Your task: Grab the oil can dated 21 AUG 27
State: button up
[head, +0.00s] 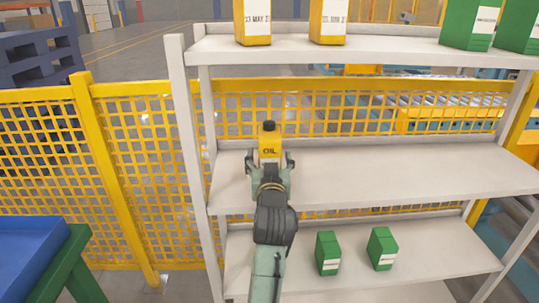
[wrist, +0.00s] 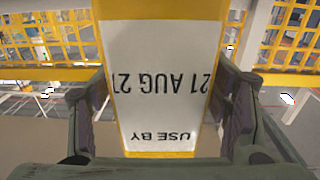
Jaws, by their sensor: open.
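A yellow oil can (head: 269,150) with a dark cap stands upright on the middle shelf, near its left end. In the wrist view the can (wrist: 160,75) fills the middle. Its white label appears upside down and reads "USE BY" and 21 AUG, then a year starting with 2 whose last digit is hard to read at the left edge. My gripper (head: 270,163) is open, with one finger on each side of the can. In the wrist view the fingers of my gripper (wrist: 162,112) flank the can, with slight gaps visible; contact cannot be told.
Two more yellow cans, a left one (head: 257,22) and a right one (head: 328,22), stand on the top shelf beside green boxes (head: 471,24). Two green boxes (head: 328,253) sit on the lower shelf. The middle shelf (head: 400,172) is clear to the right. A yellow mesh fence (head: 140,130) stands behind.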

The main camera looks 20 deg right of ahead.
jog(key=shift+w, duration=0.2)
jog(key=shift+c, duration=0.5)
grip_shut()
dwell(0.3)
jog(key=shift+r, duration=0.15)
